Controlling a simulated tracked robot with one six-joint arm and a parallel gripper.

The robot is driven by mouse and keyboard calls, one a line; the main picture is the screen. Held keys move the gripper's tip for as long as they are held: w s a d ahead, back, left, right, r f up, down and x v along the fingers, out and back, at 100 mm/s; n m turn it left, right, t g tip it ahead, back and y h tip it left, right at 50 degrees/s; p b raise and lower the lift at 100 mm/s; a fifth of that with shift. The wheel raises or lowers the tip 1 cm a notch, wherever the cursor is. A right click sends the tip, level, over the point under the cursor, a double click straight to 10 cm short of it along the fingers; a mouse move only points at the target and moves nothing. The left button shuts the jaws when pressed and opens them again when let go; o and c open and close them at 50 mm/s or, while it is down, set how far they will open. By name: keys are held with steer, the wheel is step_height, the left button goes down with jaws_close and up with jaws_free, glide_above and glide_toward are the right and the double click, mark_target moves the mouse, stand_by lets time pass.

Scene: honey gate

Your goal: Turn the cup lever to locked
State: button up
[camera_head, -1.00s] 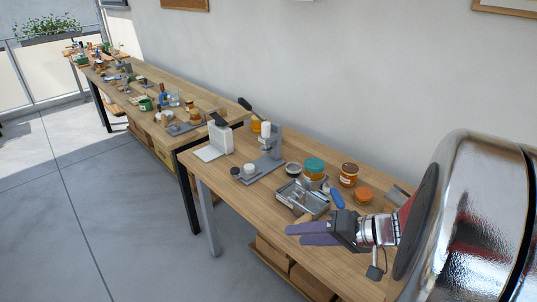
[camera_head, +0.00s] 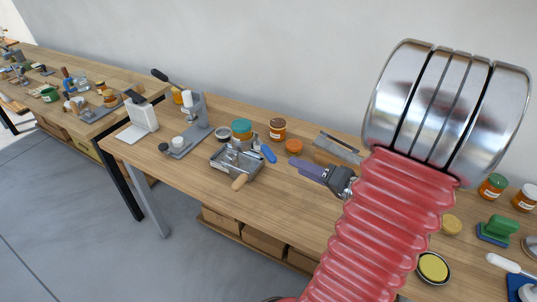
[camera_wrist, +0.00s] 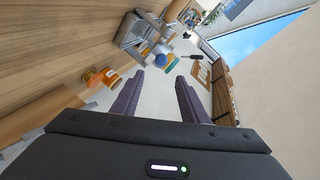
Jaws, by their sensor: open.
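No part is clearly recognisable as the cup lever at this size. A grey stand (camera_head: 196,107) with a white cylinder has a flat base, which carries a small white cup (camera_head: 178,142) and a black knob (camera_head: 164,147). Right of it is a metal tray (camera_head: 222,163) with a wooden handle (camera_head: 240,182). My gripper (camera_head: 308,170) is right of the tray, pointing left, apart from these things. In the wrist view my gripper (camera_wrist: 158,95) shows two purple fingers spread with nothing between them.
A teal-lidded jar (camera_head: 242,129), a blue-handled tool (camera_head: 268,152), a brown jar (camera_head: 277,130) and an orange-lidded jar (camera_head: 294,146) stand around the tray. A white container (camera_head: 143,115) stands at left. More jars (camera_head: 492,187) are at far right. The front table edge is mostly clear.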

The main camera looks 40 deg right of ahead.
mark_target(269, 154)
steer(key=shift+w, duration=0.1)
steer(key=shift+x, duration=6.85)
steer(key=shift+f, duration=0.1)
steer(key=shift+c, duration=0.2)
jaws_close()
